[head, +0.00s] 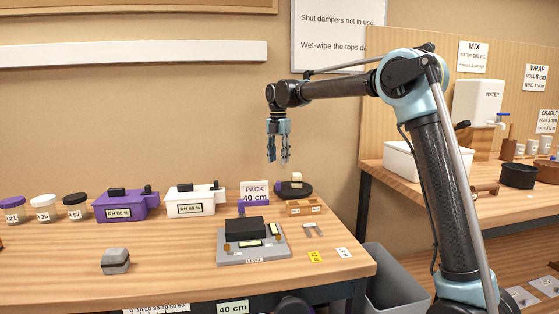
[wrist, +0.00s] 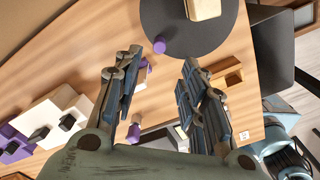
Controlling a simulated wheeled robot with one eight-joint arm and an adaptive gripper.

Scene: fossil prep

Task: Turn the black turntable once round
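The black turntable (head: 301,191) stands at the back right of the wooden bench. It also shows in the wrist view (wrist: 184,38) as a black disc, cut off by the top edge. A tan block (head: 296,178) stands on it, also in the wrist view (wrist: 203,8). In the wrist view a purple knob (wrist: 159,46) shows at the disc's near rim. My gripper (head: 278,161) is open and empty, hanging above the turntable, a little to its left and clear of it. Its two spread fingers also show in the wrist view (wrist: 161,62).
A "PACK 40 cm" card (head: 255,192) stands left of the turntable. A wooden slotted block (head: 306,208) lies in front of it. A grey levelling plate (head: 232,254) with a black block is nearer. White (head: 195,200) and purple (head: 125,206) boxes stand left. A grey bin (head: 395,280) is beyond the bench's right edge.

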